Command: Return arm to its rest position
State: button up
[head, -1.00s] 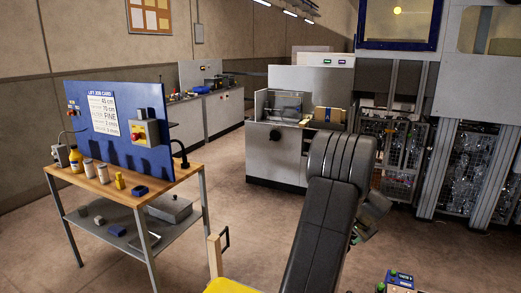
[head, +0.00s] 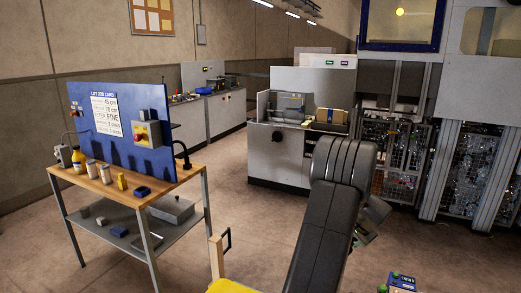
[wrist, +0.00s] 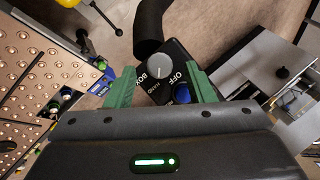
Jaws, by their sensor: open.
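My arm rises at the lower middle of the head view and bends over at its top. My gripper is mostly hidden behind the arm there; only a dark part shows to the right of it. In the wrist view my gripper (wrist: 160,70) has its two green fingers spread apart, with nothing held between them. A black control box (wrist: 165,72) with a grey knob, a blue button and the words OFF, BOX and HAND appears between and beyond the fingers. I cannot tell how far it is from them.
A wooden-topped bench (head: 112,191) with a blue board (head: 113,118) stands left. A grey machine (head: 278,160) with a carton (head: 330,115) stands ahead, beside mesh cages (head: 400,160). A small box with buttons (head: 401,281) is at lower right. The floor (head: 255,215) between bench and machine looks clear.

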jog(key=a+v, duration=0.1)
jog(key=v, duration=1.1)
jog(key=x, duration=0.9)
jog(key=d+x, duration=0.1)
jog(key=x, duration=0.3)
jog(key=shift+w+a+f, duration=0.1)
jog(key=shift+w+f, duration=0.05)
jog(key=shift+f, duration=0.2)
jog(key=shift+w+r+n+p, duration=0.1)
jog(key=shift+r+n+p, duration=0.2)
jog(key=shift+p, duration=0.4)
jog(key=shift+a+r+n+g+h+p, duration=0.15)
jog(key=shift+n+g+h+p, duration=0.25)
jog(key=shift+n+p, duration=0.45)
jog(key=n+p, duration=0.1)
jog(key=n+g+h+p, duration=0.1)
jog(key=n, duration=0.1)
jog(key=shift+a+f+p, duration=0.1)
jog(key=shift+f+p, duration=0.1)
jog(key=shift+p, duration=0.2)
jog(key=shift+w+f+n+g+h, duration=0.1)
jog(key=shift+n+g+h, duration=0.2)
jog(key=shift+n+h, duration=0.5)
jog(key=shift+a+r+n, duration=0.1)
jog(key=shift+r+n, duration=0.15)
jog(key=shift+r, duration=0.05)
jog(key=v, duration=0.9)
jog(key=shift+b, duration=0.35)
